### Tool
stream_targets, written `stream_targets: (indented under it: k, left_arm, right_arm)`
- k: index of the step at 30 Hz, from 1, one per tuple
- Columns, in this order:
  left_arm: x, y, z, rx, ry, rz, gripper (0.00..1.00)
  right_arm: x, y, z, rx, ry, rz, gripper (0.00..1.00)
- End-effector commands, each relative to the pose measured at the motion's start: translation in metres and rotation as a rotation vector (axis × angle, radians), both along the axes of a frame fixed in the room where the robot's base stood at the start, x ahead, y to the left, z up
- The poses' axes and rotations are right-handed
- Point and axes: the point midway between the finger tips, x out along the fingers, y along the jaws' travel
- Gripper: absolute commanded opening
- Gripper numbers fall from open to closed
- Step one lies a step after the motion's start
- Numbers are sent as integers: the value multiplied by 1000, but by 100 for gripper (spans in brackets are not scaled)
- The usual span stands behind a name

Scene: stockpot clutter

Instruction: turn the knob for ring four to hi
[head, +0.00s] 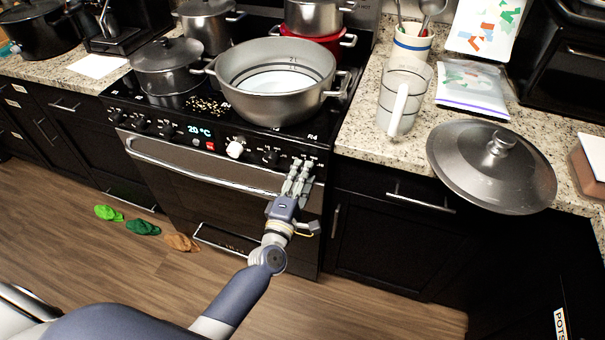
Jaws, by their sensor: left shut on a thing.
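The black stove (215,120) has a row of knobs along its front panel. My left gripper (301,168) is at the right end of this row, below the faint "R4" mark on the cooktop. It is shut on the knob there, which its fingers mostly hide. The knob's setting cannot be read. A black knob (272,157) and a white knob (235,149) sit just left of the gripper, and several more black knobs are further left. My right gripper is not in view.
A large grey pot (270,100) stands on the cooktop above the gripper, with a lidded pot (167,75) to its left. A pot lid (490,165) lies at the counter's front edge. Green and brown cloths (142,227) lie on the floor. Space before the oven is otherwise clear.

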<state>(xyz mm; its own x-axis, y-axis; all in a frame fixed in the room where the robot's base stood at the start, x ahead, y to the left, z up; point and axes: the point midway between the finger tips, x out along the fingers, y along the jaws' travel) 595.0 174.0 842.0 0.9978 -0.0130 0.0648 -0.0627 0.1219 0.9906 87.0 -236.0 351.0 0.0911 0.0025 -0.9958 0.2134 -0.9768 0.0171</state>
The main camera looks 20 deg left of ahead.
Motion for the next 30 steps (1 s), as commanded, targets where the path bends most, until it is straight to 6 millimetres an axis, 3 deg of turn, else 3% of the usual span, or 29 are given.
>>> stream_targets:
  k: [30]
  left_arm:
    - [0, 0, 4, 921, -29, -2, 9]
  right_arm:
    - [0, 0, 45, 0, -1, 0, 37]
